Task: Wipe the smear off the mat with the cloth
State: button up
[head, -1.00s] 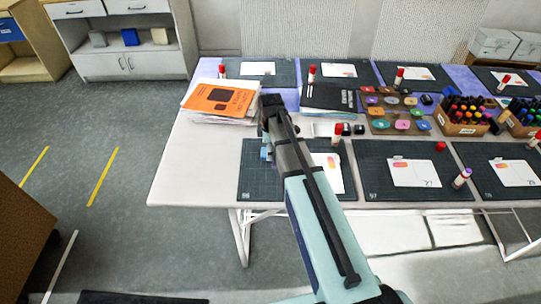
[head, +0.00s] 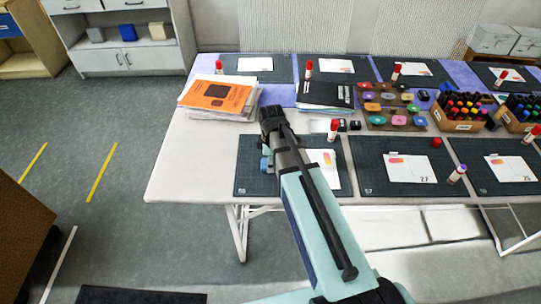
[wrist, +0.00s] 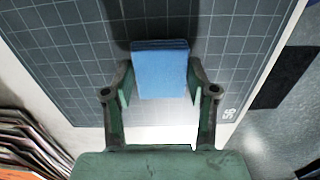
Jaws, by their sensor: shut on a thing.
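The dark grey gridded mat (head: 249,180) lies at the front left of the table, and it fills much of the wrist view (wrist: 75,60). A light blue folded cloth (wrist: 160,72) is between the fingers of my gripper (wrist: 160,88), which is shut on it. In the head view the cloth (head: 265,163) shows as a small blue patch over the left part of the mat. I cannot tell whether it touches the mat. My arm hides part of the mat. I cannot make out a smear in either view.
A white card (head: 324,161) with a pinkish print lies on the mat's right part. A glue stick (head: 333,130) stands behind it. A paper stack with an orange cover (head: 218,97) sits behind left. Another mat (head: 370,178) lies to the right. Bare white table (head: 185,170) is at left.

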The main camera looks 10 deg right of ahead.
jog(key=shift+r+p, duration=2.5)
jog(key=shift+r, duration=1.55)
jog(key=shift+w+f+b, duration=0.1)
jog(key=shift+f+b, duration=0.05)
jog(key=shift+b, duration=0.15)
